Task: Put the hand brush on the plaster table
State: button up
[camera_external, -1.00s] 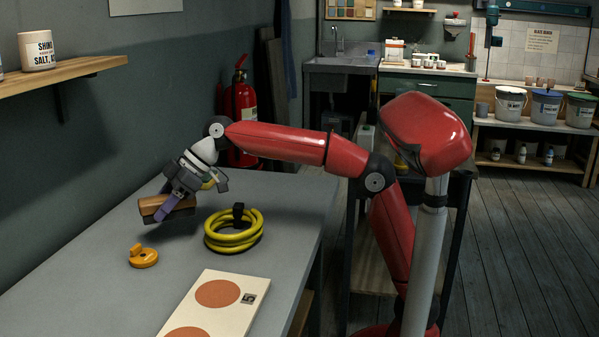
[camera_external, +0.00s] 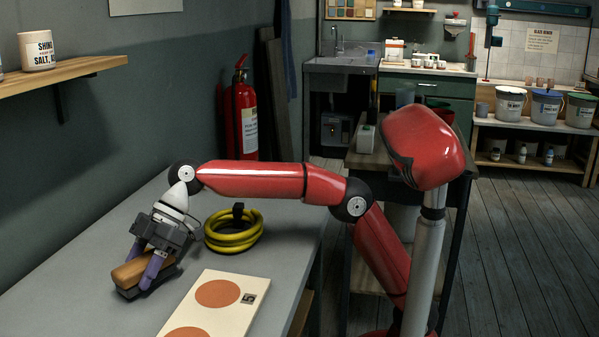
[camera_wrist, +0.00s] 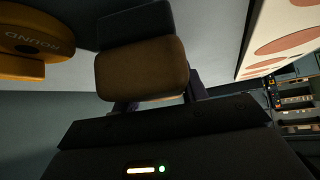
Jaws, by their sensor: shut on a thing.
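The hand brush (camera_external: 128,273) has a brown wooden block and a dark lower part. My gripper (camera_external: 148,275) is shut on it, with a purple finger on either side. The brush is low over the grey-topped table (camera_external: 60,290), at its left part; I cannot tell whether it touches the top. In the wrist view the brush (camera_wrist: 142,70) sits between the fingers (camera_wrist: 158,100), and its dark part points to the top of the picture. I take the grey-topped table for the plaster table.
An orange round tool (camera_wrist: 32,40) lies close beside the brush in the wrist view; the arm hides it outside. A coiled yellow hose (camera_external: 233,240) and a cream board with orange discs (camera_external: 245,282) lie to the right. A wall shelf (camera_external: 70,72) hangs at left.

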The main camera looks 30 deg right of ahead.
jog(key=shift+f, duration=0.65)
jog(key=shift+f, duration=0.25)
jog(key=o, duration=1)
jog(key=shift+r, duration=0.1)
jog(key=shift+r, duration=0.2)
jog(key=v, duration=1.1)
jog(key=shift+d+r, duration=0.1)
jog(key=shift+o, duration=0.5)
jog(key=shift+w+d+r, duration=0.1)
jog(key=shift+d+r, duration=0.15)
jog(key=shift+d, duration=0.05)
